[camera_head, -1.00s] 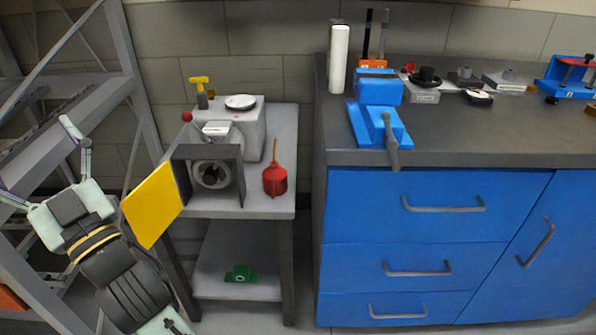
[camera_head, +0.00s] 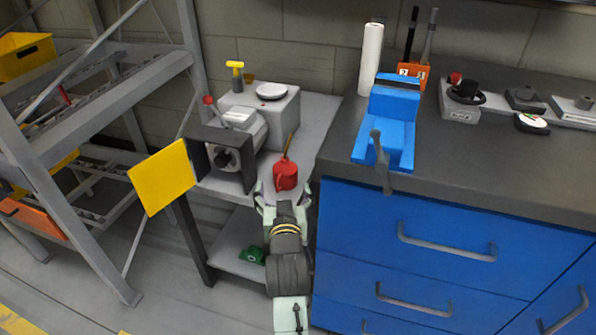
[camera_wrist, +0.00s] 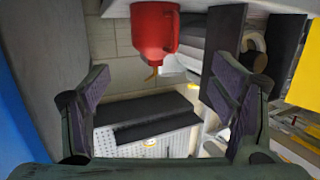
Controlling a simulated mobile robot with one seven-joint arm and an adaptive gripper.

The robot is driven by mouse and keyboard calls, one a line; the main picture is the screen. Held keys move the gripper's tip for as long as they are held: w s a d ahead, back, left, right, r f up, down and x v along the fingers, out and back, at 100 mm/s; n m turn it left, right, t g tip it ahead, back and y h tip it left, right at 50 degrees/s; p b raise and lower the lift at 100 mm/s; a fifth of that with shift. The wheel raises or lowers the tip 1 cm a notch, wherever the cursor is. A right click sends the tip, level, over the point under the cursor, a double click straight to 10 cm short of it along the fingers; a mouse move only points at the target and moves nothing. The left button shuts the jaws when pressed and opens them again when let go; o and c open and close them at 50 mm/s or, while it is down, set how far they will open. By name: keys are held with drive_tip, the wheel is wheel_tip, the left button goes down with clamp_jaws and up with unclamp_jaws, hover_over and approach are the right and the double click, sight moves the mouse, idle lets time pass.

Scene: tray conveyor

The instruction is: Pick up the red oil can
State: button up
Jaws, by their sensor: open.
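The red oil can (camera_head: 286,175) stands upright on the front right part of the small grey table (camera_head: 318,128), its thin yellowish spout pointing up. In the wrist view the red oil can (camera_wrist: 154,30) appears at the top, upside down, ahead of the fingers and apart from them. My gripper (camera_head: 277,194) is just in front of the table edge, close below the can in the head view. In the wrist view my gripper (camera_wrist: 165,95) has its two dark finger pads wide apart with nothing between them.
A grey machine with a dark square frame (camera_head: 225,158) stands left of the can, with a yellow panel (camera_head: 160,177) beside it. A blue drawer cabinet (camera_head: 440,255) with a blue vise (camera_head: 388,125) is close on the right. A green part (camera_head: 252,256) lies on the lower shelf.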

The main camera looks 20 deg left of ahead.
sight(285, 175)
drive_tip(key=x, duration=0.5)
drive_tip(key=shift+w+p, duration=0.2)
drive_tip(key=shift+p, duration=0.15)
drive_tip(key=x, duration=0.3)
drive_tip(key=p+x, duration=0.1)
drive_tip(key=shift+w+d, duration=0.25)
drive_tip(key=shift+w+a+f, duration=0.15)
drive_tip(key=shift+w+a, duration=0.05)
drive_tip(key=shift+w, duration=0.3)
drive_tip(key=shift+c, duration=0.5)
drive_tip(key=c, duration=1.4)
